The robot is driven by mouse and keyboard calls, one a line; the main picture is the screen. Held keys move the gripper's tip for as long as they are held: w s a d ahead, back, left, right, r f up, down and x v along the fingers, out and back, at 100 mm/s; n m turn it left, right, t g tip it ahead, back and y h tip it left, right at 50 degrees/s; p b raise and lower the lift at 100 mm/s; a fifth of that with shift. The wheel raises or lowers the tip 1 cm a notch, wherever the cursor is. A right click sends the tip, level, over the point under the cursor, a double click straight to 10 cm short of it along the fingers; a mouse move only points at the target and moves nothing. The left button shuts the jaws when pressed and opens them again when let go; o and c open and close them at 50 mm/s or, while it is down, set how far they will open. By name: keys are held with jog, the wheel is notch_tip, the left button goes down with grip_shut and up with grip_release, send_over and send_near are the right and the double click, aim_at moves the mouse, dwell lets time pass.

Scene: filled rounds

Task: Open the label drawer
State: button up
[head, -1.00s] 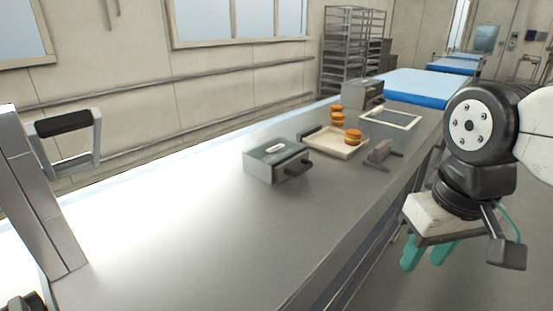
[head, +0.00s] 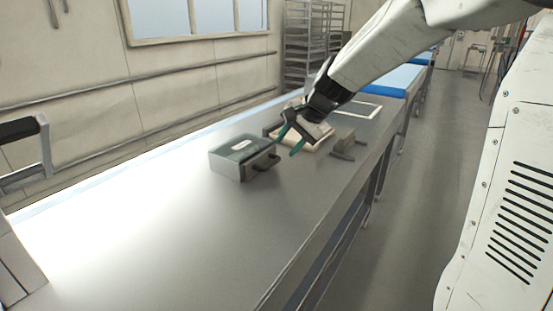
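The label drawer unit (head: 226,163), a grey box with a greenish top and a small white label on it, stands on the steel counter. Its dark handle (head: 264,163) sticks out from the front face, on the right side. The drawer looks closed. My gripper (head: 290,141), with teal fingers, is above and just right of the unit, near the handle and apart from it as far as I can see. The fingers are spread and nothing shows between them.
Behind my gripper is a cream tray (head: 323,142), partly hidden by my arm; the orange rounds are hidden. A grey block-like tool (head: 345,146) lies to the right. The counter (head: 190,235) in front is clear. A metal rack (head: 304,50) stands at the back.

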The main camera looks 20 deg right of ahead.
aim_at(273, 163)
jog(key=x, duration=0.7)
jog(key=shift+a, duration=0.1)
grip_shut()
